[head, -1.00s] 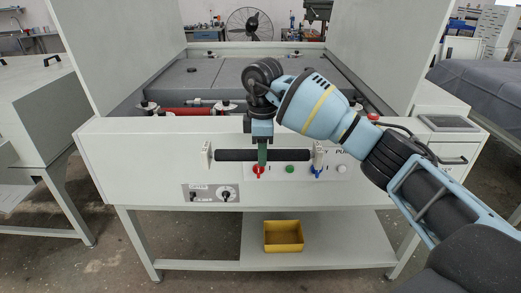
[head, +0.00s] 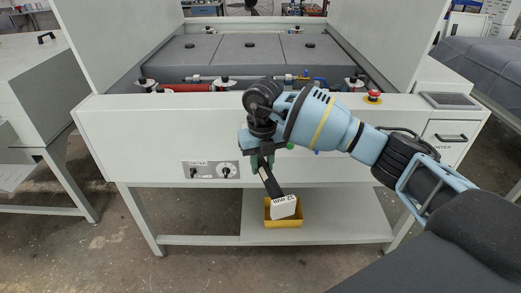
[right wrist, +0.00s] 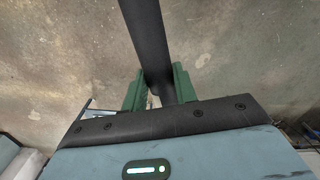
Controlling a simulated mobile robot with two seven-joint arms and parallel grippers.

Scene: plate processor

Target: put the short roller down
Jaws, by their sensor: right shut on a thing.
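The short roller (head: 271,183) is a black bar with a white end block (head: 285,208) that carries dark lettering. My right gripper (head: 262,161) is shut on it and holds it in the air in front of the machine, with the white end pointing down towards the camera. The far end is hidden behind the gripper. In the right wrist view the black roller (right wrist: 143,30) passes between the green fingers (right wrist: 154,85), with concrete floor beyond. My left gripper is not in view.
The yellow bin (head: 268,222) on the low shelf (head: 340,222) lies behind the roller's white end in the head view, partly hidden. The machine's front panel (head: 140,140) is close behind my right gripper. A red button (head: 373,97) sits on its top right. The left floor is clear.

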